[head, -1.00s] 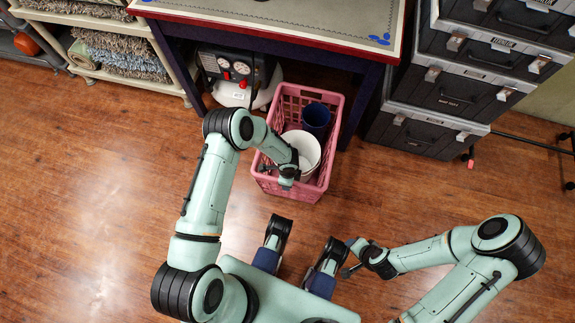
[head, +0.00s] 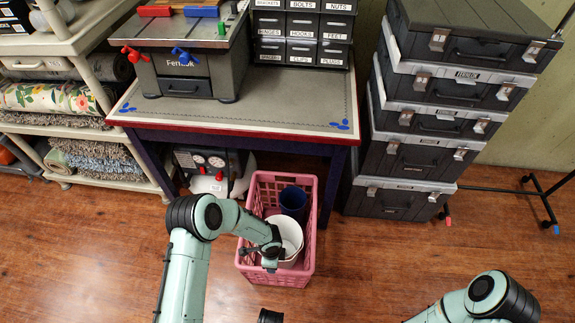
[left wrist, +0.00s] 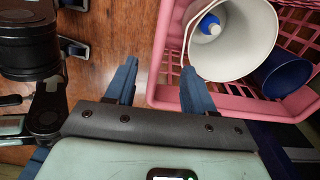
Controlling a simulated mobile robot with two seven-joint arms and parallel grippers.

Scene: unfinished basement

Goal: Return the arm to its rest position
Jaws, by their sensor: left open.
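My left arm (head: 185,265) reaches from the lower left to the pink crate (head: 308,262).
A dark blue bin (head: 294,203) stands in the crate behind the bucket. A workbench (head: 240,127) stands behind, stacked toolboxes (head: 405,165) to the right and a shelf (head: 90,118) to the left. The floor in front is clear.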

